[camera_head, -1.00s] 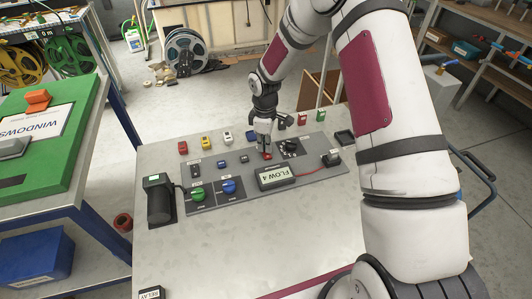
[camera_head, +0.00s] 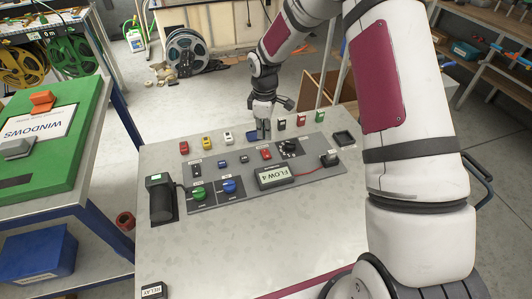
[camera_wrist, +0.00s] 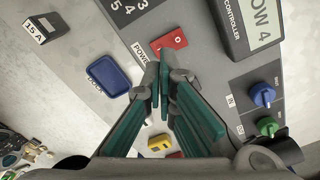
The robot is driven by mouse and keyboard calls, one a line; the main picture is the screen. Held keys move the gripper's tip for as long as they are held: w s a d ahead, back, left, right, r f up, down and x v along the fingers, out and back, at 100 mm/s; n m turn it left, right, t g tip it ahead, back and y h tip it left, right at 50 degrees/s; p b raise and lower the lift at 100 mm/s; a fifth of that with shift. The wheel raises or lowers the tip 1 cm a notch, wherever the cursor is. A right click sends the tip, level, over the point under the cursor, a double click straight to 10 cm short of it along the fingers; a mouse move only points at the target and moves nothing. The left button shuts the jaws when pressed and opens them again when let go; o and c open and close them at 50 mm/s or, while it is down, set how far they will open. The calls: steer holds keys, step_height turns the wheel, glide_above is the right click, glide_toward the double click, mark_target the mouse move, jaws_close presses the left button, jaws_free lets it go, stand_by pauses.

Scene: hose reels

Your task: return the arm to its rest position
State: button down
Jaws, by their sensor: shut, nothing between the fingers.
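My gripper (camera_head: 263,128) is shut and empty. In the head view it hangs above the far part of the grey control panel, behind the red power switch (camera_head: 266,154). In the wrist view the closed fingertips of my gripper (camera_wrist: 163,85) point toward the panel, with the red switch (camera_wrist: 172,40) just beyond them, apart from the fingers. My arm (camera_head: 400,110) reaches from the lower right up over the table's right side and bends down to the gripper.
The panel carries a FLOW 4 controller box (camera_head: 274,176), a black dial (camera_head: 289,147), a green knob (camera_head: 198,194) and a blue knob (camera_head: 229,187). Several small coloured blocks line its far edge. A cart with a green board (camera_head: 60,170) stands left.

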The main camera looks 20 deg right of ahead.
steer(key=shift+r, duration=0.35)
steer(key=shift+r, duration=0.1)
steer(key=s+r+m+t, duration=0.15)
steer(key=s+r, duration=0.25)
steer(key=r, duration=0.4)
steer(key=s+d+r+m+h, duration=0.1)
steer(key=s+r+m, duration=0.1)
steer(key=s+r, duration=0.45)
steer(key=s+r+m+t, duration=0.1)
steer(key=s+r+m, duration=0.15)
steer(key=r, duration=0.65)
steer(key=s+r+m+t, duration=0.1)
steer(key=s+r+m, duration=0.2)
steer(key=s, duration=0.7)
steer(key=s+r+m+t+y, duration=0.1)
steer(key=s+r+m+t, duration=0.1)
steer(key=s, duration=0.8)
steer(key=shift+a+r+m, duration=0.45)
steer(key=shift+r+m, duration=0.05)
steer(key=shift+r, duration=0.1)
steer(key=shift+s, duration=0.1)
